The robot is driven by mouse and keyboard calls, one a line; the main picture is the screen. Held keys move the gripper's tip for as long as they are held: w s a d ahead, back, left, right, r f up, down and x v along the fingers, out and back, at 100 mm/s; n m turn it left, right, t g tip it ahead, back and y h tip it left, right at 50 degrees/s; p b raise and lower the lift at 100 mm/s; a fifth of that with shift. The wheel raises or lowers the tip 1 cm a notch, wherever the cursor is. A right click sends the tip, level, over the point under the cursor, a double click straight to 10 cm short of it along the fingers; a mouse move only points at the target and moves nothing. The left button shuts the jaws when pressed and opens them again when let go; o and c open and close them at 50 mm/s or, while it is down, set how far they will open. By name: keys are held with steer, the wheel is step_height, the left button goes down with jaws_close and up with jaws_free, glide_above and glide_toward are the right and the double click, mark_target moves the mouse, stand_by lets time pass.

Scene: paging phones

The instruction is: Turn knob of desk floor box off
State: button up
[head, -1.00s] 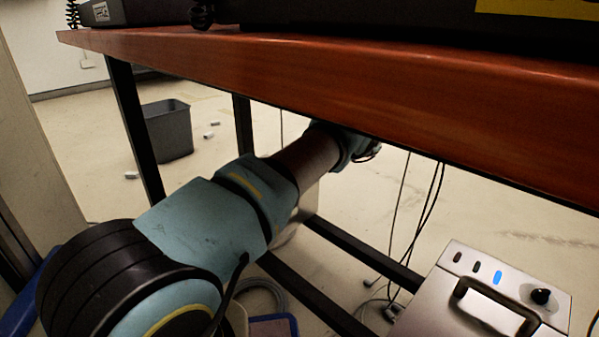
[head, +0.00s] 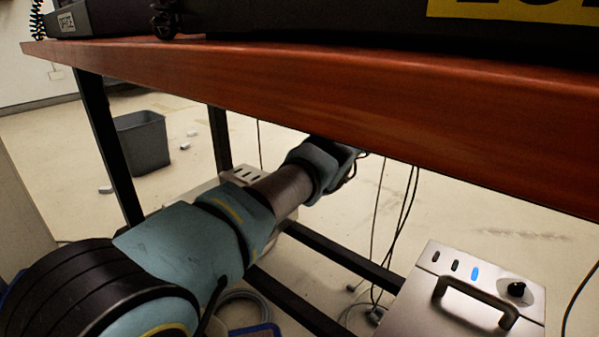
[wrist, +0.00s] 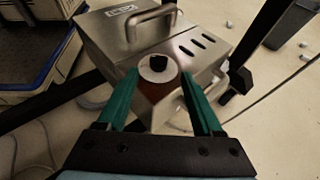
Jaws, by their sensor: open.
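In the wrist view, a metal floor box (wrist: 110,38) with a handle and a small label lies ahead of my gripper. The label's text is too small to read. Its black knob (wrist: 158,63) sits on a pale round disc near the box's edge. My gripper (wrist: 160,76) is open, with its green fingers on either side of the knob and nothing between them held. Whether a finger touches the knob I cannot tell. In the head view, a floor box (head: 238,178) is partly hidden behind my arm, and the gripper itself is mostly hidden by the desk edge.
A second metal box (head: 400,315) with a handle, a blue light and a black knob stands at the lower right. The red-brown desk top (head: 330,100) hangs low over my arm. Black cables hang below it. A grey bin (head: 142,143) stands on the floor behind.

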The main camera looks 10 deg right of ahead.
steer(key=shift+s+d+r, duration=0.1)
steer(key=shift+d, duration=0.25)
steer(key=shift+a, duration=0.15)
steer(key=shift+a+p, duration=0.3)
steer(key=shift+a, duration=0.05)
steer(key=shift+a+f+p, duration=0.25)
steer(key=shift+a+p, duration=0.1)
steer(key=shift+a, duration=0.2)
steer(key=shift+b+x, duration=0.4)
steer(key=shift+x, duration=2.3)
steer(key=shift+f, duration=0.15)
steer(key=shift+d, duration=0.1)
